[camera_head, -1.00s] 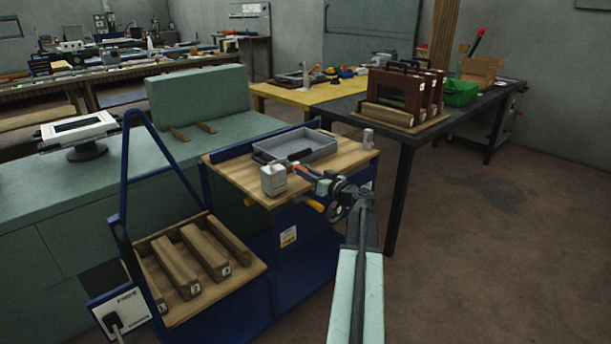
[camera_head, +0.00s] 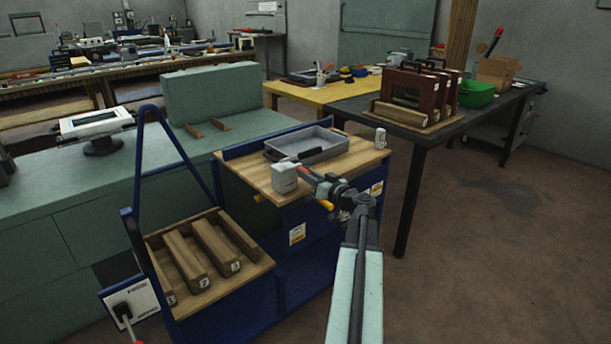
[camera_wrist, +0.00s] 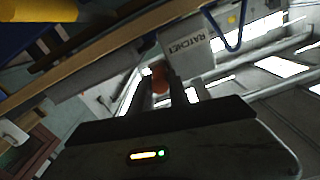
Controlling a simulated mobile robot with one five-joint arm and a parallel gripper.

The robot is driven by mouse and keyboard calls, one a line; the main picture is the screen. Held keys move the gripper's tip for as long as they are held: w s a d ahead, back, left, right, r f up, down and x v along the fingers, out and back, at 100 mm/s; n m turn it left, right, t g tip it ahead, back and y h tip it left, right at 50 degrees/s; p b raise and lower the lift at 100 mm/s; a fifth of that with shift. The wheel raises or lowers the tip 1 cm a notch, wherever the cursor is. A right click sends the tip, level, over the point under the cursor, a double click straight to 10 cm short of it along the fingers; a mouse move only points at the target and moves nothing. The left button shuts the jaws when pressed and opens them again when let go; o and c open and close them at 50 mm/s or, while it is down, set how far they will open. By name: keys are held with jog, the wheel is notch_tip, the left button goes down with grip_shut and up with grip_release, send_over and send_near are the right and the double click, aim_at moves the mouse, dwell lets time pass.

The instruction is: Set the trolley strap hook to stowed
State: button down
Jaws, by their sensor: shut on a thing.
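The blue trolley (camera_head: 300,265) has a wooden top and a lower wooden shelf. A pale ratchet box (camera_head: 285,178) stands at the top's front edge; in the wrist view the box (camera_wrist: 188,45) reads RATCHET. My gripper (camera_head: 308,177) reaches in just right of this box. In the wrist view my gripper (camera_wrist: 165,82) is shut on a small orange-brown piece (camera_wrist: 160,77), beside the box. The fingers hide much of this piece, and I cannot tell whether it is the strap hook's grip. The hook's position cannot be read clearly.
Wooden bars (camera_head: 185,262) lie on the lower shelf. A dark table (camera_head: 447,128) stands behind to the right. The floor (camera_head: 490,250) at the right is clear.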

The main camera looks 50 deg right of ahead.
jog(key=shift+w+a, duration=0.1)
jog(key=shift+a, duration=0.25)
jog(key=c, duration=1.3)
grip_release()
jog(key=shift+a, duration=0.1)
jog(key=shift+o, duration=0.2)
jog(key=s, duration=0.7)
jog(key=shift+s+a, duration=0.4)
